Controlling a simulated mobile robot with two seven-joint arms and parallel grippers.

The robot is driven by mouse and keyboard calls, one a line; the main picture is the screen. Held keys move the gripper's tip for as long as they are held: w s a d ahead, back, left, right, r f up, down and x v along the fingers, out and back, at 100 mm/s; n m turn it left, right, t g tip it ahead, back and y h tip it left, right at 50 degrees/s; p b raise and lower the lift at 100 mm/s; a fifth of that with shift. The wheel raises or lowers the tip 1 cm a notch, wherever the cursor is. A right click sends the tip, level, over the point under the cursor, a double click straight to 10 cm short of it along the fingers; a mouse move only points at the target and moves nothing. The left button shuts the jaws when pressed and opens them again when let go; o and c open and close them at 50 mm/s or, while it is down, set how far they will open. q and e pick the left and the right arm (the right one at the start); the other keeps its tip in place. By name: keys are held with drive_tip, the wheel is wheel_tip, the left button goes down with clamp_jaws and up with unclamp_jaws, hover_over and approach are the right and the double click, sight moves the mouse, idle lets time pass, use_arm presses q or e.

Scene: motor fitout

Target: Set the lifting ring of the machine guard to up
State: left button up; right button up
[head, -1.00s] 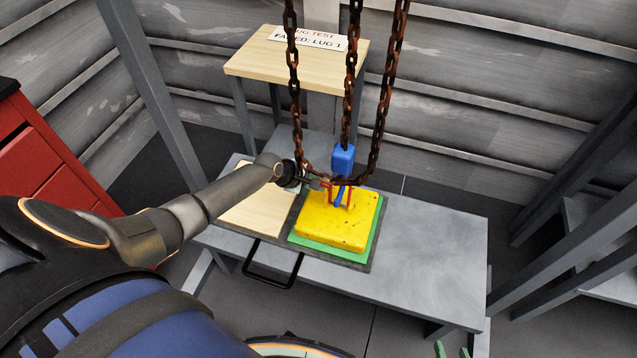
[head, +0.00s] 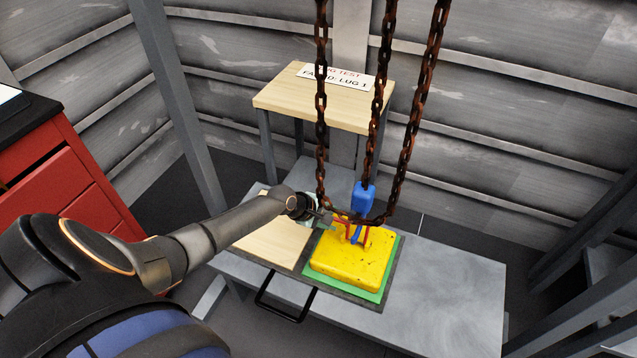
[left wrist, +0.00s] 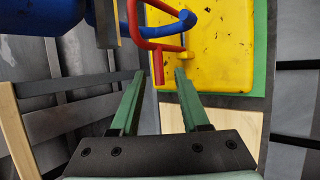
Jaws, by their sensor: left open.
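The machine guard is a worn yellow block (head: 350,260), also in the left wrist view (left wrist: 215,50). A red ring (left wrist: 157,42) shows at it, close to a curved blue hook (left wrist: 185,24). Whether the hook passes through the ring, and the ring's exact angle, I cannot tell. The hook hangs below a blue block (head: 363,197). My left gripper (left wrist: 160,76) has green fingers, open, one on each side of the red ring's lower end; contact is unclear. In the head view my left gripper (head: 326,216) is left of the ring, partly hidden by a chain. My right gripper is not in view.
Rusty chains (head: 320,120) hang around the gripper and guard. The guard sits on a green mat (head: 388,280) on a dark handled tray, beside a pale wooden board (head: 270,246). The grey bench (head: 450,290) is clear at right. A small wooden table (head: 290,98) stands behind.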

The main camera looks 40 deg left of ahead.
use_arm(q)
drive_tip(key=p+v, duration=0.3)
drive_tip(key=v, duration=0.7)
drive_tip(key=shift+p, duration=0.3)
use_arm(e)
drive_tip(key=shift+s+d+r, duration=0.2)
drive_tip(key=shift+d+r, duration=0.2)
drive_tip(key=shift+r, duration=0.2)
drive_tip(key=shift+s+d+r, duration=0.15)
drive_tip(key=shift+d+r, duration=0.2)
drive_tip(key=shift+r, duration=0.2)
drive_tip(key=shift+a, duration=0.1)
